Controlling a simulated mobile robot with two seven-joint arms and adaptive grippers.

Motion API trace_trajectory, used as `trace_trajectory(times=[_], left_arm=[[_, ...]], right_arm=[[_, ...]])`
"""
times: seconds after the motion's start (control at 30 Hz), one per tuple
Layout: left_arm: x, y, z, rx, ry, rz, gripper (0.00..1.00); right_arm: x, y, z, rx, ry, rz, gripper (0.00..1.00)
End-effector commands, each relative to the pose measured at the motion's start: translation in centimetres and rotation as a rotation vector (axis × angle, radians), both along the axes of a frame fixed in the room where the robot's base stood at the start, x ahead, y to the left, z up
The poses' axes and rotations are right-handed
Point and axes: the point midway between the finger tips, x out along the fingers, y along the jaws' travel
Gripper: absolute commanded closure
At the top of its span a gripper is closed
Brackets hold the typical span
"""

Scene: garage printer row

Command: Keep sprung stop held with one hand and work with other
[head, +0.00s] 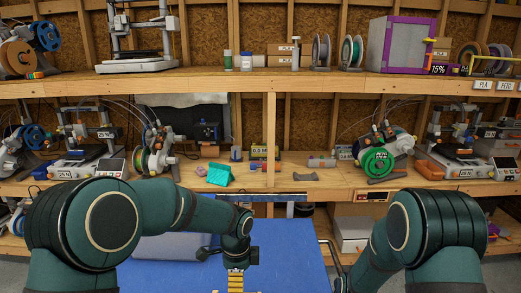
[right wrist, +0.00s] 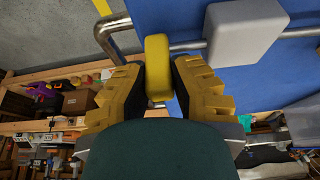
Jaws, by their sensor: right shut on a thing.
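A thick yellow piece (right wrist: 157,68), which looks like the sprung stop, sits between the fingers of my right gripper (right wrist: 158,85) in the right wrist view. The fingers press on it from both sides. A metal rod (right wrist: 190,45) runs from beside it to a pale grey block (right wrist: 245,35). My left gripper (head: 236,281) points down over the blue surface (head: 285,245) at the bottom of the head view. Only its yellow ridged part shows, and its fingertips are cut off. My right gripper is out of sight in the head view.
A bent metal pipe (head: 331,256) stands at the blue surface's right edge. The wooden bench (head: 290,187) behind holds several printers, spools and a turquoise object (head: 219,175). An upper shelf (head: 250,83) carries boxes and another printer. The blue surface's middle looks clear.

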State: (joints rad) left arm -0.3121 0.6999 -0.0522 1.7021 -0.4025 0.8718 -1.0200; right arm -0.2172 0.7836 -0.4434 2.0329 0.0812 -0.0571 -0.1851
Motion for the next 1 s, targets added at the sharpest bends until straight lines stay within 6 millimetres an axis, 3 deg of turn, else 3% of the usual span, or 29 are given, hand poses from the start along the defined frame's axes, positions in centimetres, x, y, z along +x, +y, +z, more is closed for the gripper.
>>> trace_trajectory(times=[0.03,0.07,0.1,0.13,0.17,0.5,1.0], left_arm=[[0.0,0.0,0.0,0.000,0.000,0.000,0.00],[0.0,0.0,0.0,0.000,0.000,0.000,0.00],[0.0,0.0,0.0,0.000,0.000,0.000,0.00],[0.0,0.0,0.0,0.000,0.000,0.000,0.00],[0.0,0.0,0.0,0.000,0.000,0.000,0.00],[0.0,0.0,0.1,0.000,0.000,0.000,0.00],[0.0,0.0,0.7,0.000,0.000,0.000,0.00]], right_arm=[[-0.2,0.9,-0.2,0.008,0.008,0.014,1.00],[-0.2,1.0,-0.2,0.008,0.008,0.015,0.72],[-0.2,1.0,-0.2,0.008,0.008,0.015,0.58],[-0.2,0.9,-0.2,0.008,0.008,0.015,0.47],[-0.2,0.9,-0.1,0.008,0.008,0.015,0.45],[-0.2,0.6,0.2,0.005,0.003,0.010,0.45],[-1.8,0.5,4.3,0.004,0.001,0.009,0.45]])
